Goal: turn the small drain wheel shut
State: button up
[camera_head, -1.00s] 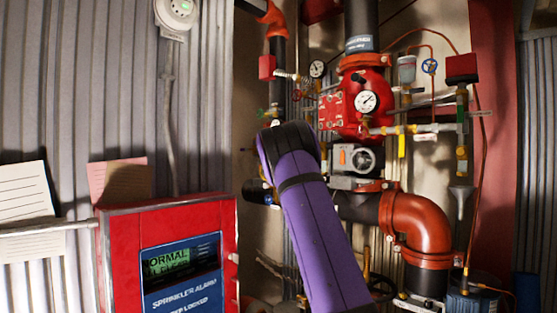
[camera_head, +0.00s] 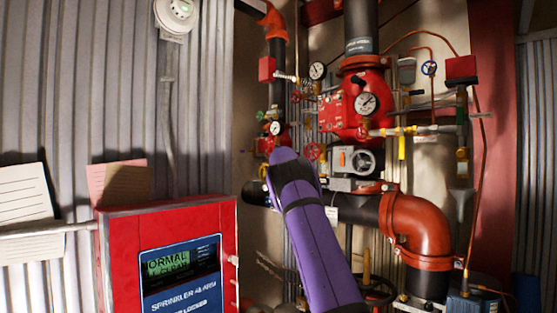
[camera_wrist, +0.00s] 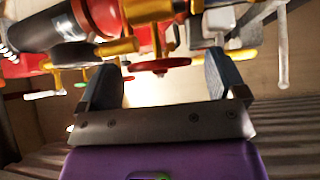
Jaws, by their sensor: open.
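A small red handwheel (camera_wrist: 160,65), which looks like the drain wheel, sits on a yellow valve body (camera_wrist: 155,12) in the wrist view. My gripper (camera_wrist: 162,72) is open, with its two blue-grey fingers apart, left and right of the wheel in the picture. The wheel appears ahead of the fingertips, and I see no clear contact. In the head view a small red wheel (camera_head: 315,151) shows just right of the upper end of my purple arm; it seems to be the same one. My gripper is hidden there behind the arm.
A red alarm valve (camera_head: 342,112) with gauges stands behind. A red alarm panel (camera_head: 120,260) stands at front left. Yellow fittings (camera_wrist: 60,68) crowd the wrist view's left.

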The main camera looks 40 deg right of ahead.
jog(key=shift+w+d, duration=0.5)
jog(key=c, duration=0.9)
jog(key=shift+w+a+f+m+t+h, duration=0.1)
jog(key=shift+m+t+h, duration=0.45)
jog(key=shift+m, duration=0.45)
jog(key=shift+m+t+h, duration=0.25)
jog(key=shift+m+h, duration=0.6)
jog(key=shift+m, duration=0.25)
